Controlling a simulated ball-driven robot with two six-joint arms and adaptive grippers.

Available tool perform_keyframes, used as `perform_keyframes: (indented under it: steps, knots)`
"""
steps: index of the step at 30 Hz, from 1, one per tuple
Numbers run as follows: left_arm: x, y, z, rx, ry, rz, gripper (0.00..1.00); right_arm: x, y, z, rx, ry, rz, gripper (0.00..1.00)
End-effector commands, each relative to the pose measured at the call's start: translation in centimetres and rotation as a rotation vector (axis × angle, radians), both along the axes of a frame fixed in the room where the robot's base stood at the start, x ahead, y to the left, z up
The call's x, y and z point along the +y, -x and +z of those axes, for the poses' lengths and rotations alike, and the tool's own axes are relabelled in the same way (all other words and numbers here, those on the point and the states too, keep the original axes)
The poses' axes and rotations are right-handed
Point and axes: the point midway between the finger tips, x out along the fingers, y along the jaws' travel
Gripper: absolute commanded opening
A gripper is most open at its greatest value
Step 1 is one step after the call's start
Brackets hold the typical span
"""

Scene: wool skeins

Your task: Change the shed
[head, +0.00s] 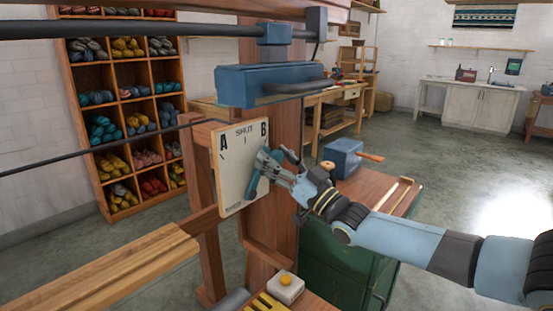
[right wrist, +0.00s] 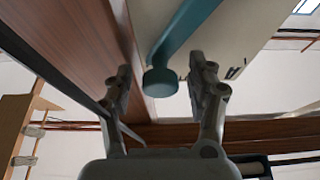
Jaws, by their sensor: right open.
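A cream panel (head: 240,160) marked A, SHUT and B is mounted on the wooden loom frame. A teal lever (right wrist: 190,30) with a round knob end (right wrist: 160,81) shows in the right wrist view, running along the panel's face. My right gripper (head: 270,166) is at the panel's right side, below the letter B, and partly hides the lever in the head view. In the right wrist view its two fingers (right wrist: 160,92) stand apart on either side of the knob, with gaps visible on both sides. My left gripper is not in view.
A blue box-shaped beam (head: 270,86) with a dark handle hangs above the panel. A small box with a yellow button (head: 286,287) sits below it. A blue box with a wooden crank (head: 343,157) stands on the bench behind my arm. Wool shelves (head: 125,95) stand at left.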

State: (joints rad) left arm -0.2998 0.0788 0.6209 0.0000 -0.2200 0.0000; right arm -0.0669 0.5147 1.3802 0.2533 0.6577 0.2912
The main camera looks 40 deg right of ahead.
Motion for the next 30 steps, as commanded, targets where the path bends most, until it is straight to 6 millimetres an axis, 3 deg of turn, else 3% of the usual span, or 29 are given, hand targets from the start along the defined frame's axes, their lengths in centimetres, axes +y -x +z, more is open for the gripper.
perform_keyframes:
  steps: [3, 16, 30]
  knots:
    - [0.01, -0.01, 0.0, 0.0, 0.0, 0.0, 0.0, 0.0, 0.02, -0.02, 0.0, 0.0, 0.0, 0.56]
    - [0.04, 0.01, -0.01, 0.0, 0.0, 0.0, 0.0, 0.0, 0.05, -0.03, 0.0, 0.0, 0.0, 0.0]
    - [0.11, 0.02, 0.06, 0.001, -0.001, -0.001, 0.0, 0.19, 0.08, 0.07, -0.001, 0.025, 0.0, 0.0]
